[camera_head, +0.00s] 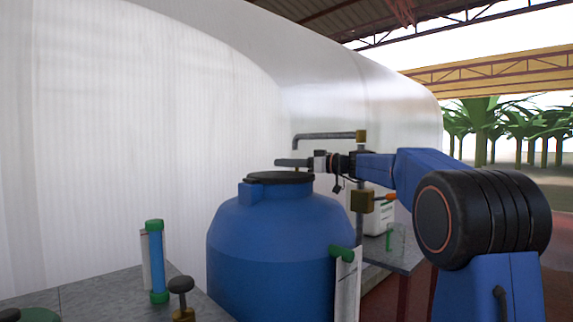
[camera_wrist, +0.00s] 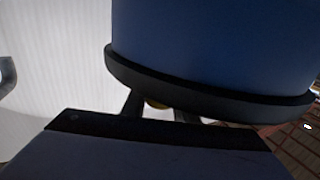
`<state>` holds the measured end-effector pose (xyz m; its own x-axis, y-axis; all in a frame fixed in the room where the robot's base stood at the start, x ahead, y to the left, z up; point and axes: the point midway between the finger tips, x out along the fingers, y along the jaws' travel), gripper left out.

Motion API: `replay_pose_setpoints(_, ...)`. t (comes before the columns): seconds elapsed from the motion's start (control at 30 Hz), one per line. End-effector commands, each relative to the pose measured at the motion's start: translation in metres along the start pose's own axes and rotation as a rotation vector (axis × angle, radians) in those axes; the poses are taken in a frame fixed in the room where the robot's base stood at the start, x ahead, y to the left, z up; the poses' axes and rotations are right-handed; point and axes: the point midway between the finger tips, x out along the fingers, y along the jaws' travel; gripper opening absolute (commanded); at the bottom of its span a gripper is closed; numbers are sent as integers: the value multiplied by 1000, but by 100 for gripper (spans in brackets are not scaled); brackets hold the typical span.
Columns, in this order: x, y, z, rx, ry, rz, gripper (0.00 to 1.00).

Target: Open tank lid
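The large blue tank (camera_head: 275,238) stands in the middle of the head view. Its black lid (camera_head: 280,178) lies flat on top and covers the mouth. My gripper (camera_head: 280,162) reaches in from the right, level, just above the lid. In the wrist view the tank (camera_wrist: 210,45) fills the top, apparently upside down, with the dark lid rim (camera_wrist: 215,98) below it. My gripper's two dark fingers (camera_wrist: 160,107) stand apart near the rim. A small yellowish thing shows between them; I cannot tell what it is. The fingertips are partly hidden, and contact with the lid is unclear.
A pipe with a brass valve (camera_head: 362,201) stands just right of the tank. A grey table (camera_head: 110,290) holds a blue-green cylinder (camera_head: 157,262) at the left. A white container (camera_head: 378,218) stands behind right. The white curved wall (camera_head: 150,130) rises behind.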

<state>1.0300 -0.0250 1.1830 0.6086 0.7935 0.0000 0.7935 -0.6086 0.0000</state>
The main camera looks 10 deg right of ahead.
Motion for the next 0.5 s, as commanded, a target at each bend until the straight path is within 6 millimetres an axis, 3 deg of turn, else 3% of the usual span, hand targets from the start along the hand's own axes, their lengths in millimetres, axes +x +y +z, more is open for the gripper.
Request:
replay_pose_setpoints(0.27, 0, -1, -4, -18, -8, 0, 0)
replay_pose_setpoints(0.5, 3, -7, -23, -119, -48, 0, 0)
